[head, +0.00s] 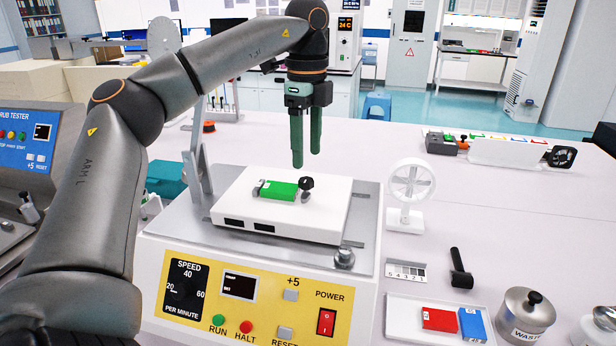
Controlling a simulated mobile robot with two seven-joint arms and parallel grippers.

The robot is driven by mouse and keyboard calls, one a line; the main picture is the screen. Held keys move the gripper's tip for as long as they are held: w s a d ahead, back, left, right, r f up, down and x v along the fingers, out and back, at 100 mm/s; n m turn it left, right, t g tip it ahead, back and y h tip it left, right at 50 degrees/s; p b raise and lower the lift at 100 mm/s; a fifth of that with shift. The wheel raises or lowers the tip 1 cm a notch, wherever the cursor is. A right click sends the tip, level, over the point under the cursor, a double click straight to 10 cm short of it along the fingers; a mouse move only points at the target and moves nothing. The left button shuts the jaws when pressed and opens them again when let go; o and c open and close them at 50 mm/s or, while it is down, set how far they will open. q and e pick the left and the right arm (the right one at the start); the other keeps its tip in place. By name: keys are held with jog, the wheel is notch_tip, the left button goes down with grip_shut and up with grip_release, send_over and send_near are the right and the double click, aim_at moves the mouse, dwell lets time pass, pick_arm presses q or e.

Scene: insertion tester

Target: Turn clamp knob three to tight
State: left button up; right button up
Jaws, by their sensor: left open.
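My left gripper (306,158) hangs with its two green fingers pointing down, open and empty. It is above a small black knob (306,184) at the right end of a green block (279,190). A gap shows between fingertips and knob. The green block lies on the white platform (235,203) of the tester. I cannot read a number on either knob, so I cannot tell which is clamp knob three. My right gripper is not in view.
The tester's yellow panel (245,300) faces front. A white tray (400,320) holds red and blue blocks beside a waste pot (524,312). A grey metal post (197,150) rises left of the platform.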

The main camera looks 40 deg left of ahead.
aim_at(307, 180)
pick_arm(q)
jog(key=shift+f, duration=2.8)
grip_shut()
